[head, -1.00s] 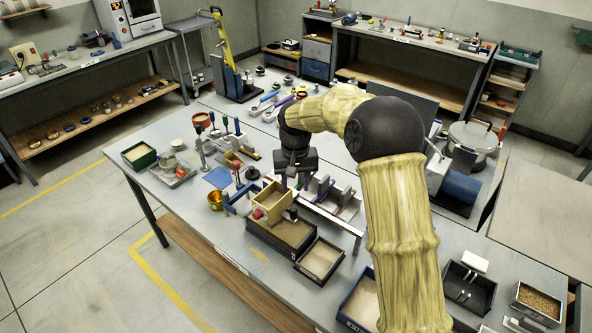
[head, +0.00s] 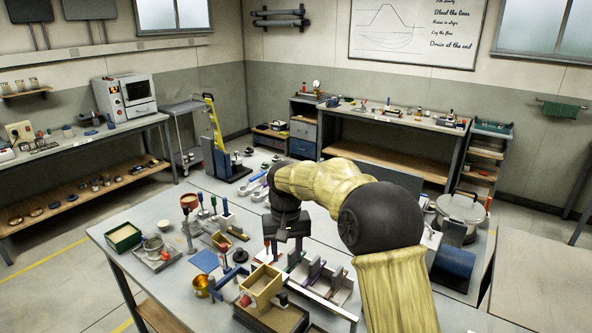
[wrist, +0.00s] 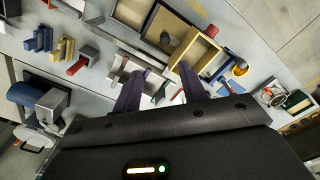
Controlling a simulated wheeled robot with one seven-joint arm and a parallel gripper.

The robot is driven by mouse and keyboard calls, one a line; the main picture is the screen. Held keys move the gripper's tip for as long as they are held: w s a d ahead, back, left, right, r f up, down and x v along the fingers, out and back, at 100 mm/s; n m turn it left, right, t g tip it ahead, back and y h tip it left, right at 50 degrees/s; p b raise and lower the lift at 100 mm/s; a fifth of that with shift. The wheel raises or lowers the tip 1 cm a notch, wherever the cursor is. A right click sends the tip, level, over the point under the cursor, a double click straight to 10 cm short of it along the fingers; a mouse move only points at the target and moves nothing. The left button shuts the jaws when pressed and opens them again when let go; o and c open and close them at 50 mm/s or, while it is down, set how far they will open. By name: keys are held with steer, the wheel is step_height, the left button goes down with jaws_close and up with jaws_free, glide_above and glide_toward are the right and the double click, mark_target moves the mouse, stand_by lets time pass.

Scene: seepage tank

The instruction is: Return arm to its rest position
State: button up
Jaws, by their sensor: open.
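My gripper (head: 273,252) is at the end of my yellow-sleeved arm, above the middle of the workbench, pointing down. In the wrist view its two dark purple fingers (wrist: 160,88) stand apart with nothing between them. A wooden box (head: 262,285) sits on the bench below and in front of the gripper in the head view; it also shows past the fingers in the wrist view (wrist: 207,55). A rack with upright grey plates (head: 318,277) stands just right of the gripper. The fingertips look clear of both, though the exact height is hard to tell.
A green-rimmed tray (head: 123,237), a brass cup (head: 201,284) and a blue mat (head: 204,261) lie to the left. A large metal pot (head: 460,213) and a blue cylinder (head: 455,266) stand to the right. A bare table top (head: 540,275) is at far right.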

steer(key=s+d+f+m+t, duration=0.1)
steer(key=s+d+f, duration=0.1)
steer(key=s+d, duration=0.7)
steer(key=s+d+f+m+t, duration=0.1)
steer(key=s+d+f, duration=0.2)
steer(key=s+d, duration=0.7)
steer(key=s, duration=0.5)
steer(key=shift+t, duration=0.3)
